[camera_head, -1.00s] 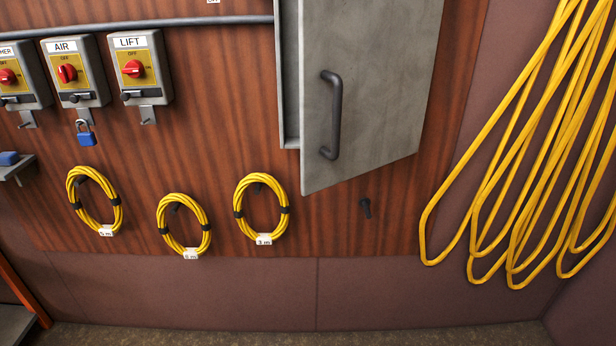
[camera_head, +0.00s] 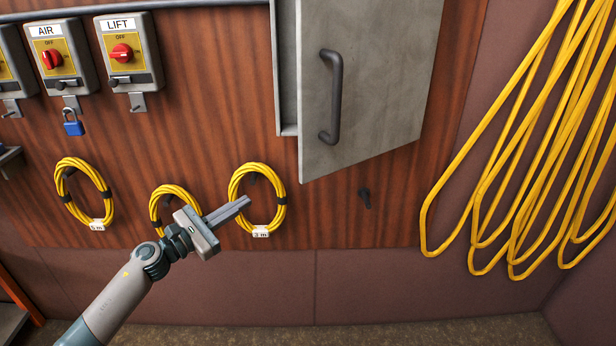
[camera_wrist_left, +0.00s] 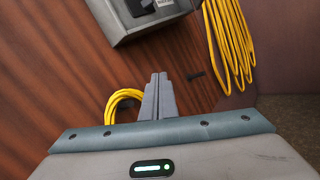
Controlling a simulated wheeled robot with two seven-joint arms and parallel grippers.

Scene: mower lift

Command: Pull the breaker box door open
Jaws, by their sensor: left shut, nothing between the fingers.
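The grey breaker box door (camera_head: 375,85) stands ajar at the top middle of the head view. Its left edge stands out from the box (camera_head: 286,80), leaving a gap on that side. A dark vertical bar handle (camera_head: 335,95) is on the door near that edge. My left gripper (camera_head: 243,204) is below and left of the handle, apart from it. Its fingers are shut and empty, in front of the cable coils. The shut fingers (camera_wrist_left: 158,80) also show in the left wrist view, below a grey box (camera_wrist_left: 140,18). My right gripper is not in view.
Yellow cable coils (camera_head: 281,200) hang on the wooden panel, one partly behind my left gripper. Long yellow cables (camera_head: 480,170) hang at the right. A dark hook (camera_head: 365,198) sits below the door. Switch boxes (camera_head: 130,60) and a blue padlock (camera_head: 73,127) are at the upper left.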

